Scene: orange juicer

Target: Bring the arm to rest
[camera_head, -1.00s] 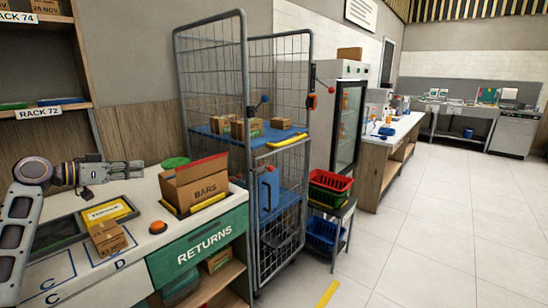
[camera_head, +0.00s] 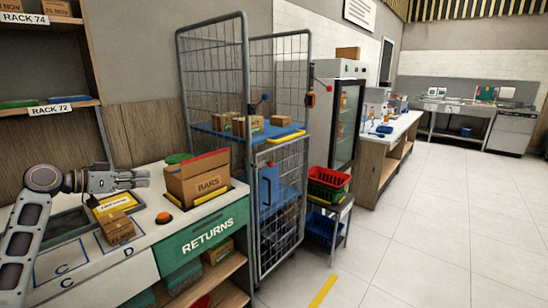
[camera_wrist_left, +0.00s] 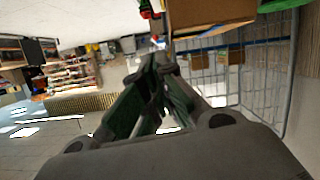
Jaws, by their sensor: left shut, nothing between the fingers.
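My left arm comes in from the left in the head view. The gripper is shut and holds nothing. In the left wrist view the two fingers (camera_wrist_left: 160,75) come together at their tips. A small carton (camera_head: 117,228) sits on the counter below the gripper, partly over a marked square. My right gripper does not show in these frames.
The returns counter (camera_head: 190,240) has an orange button (camera_head: 164,217) and a yellow-labelled tray (camera_head: 115,204). A wire roll cage (camera_head: 283,165) with cartons stands right of it. Red and green baskets (camera_head: 328,182) sit on a small stand. The floor (camera_head: 420,220) at right is clear.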

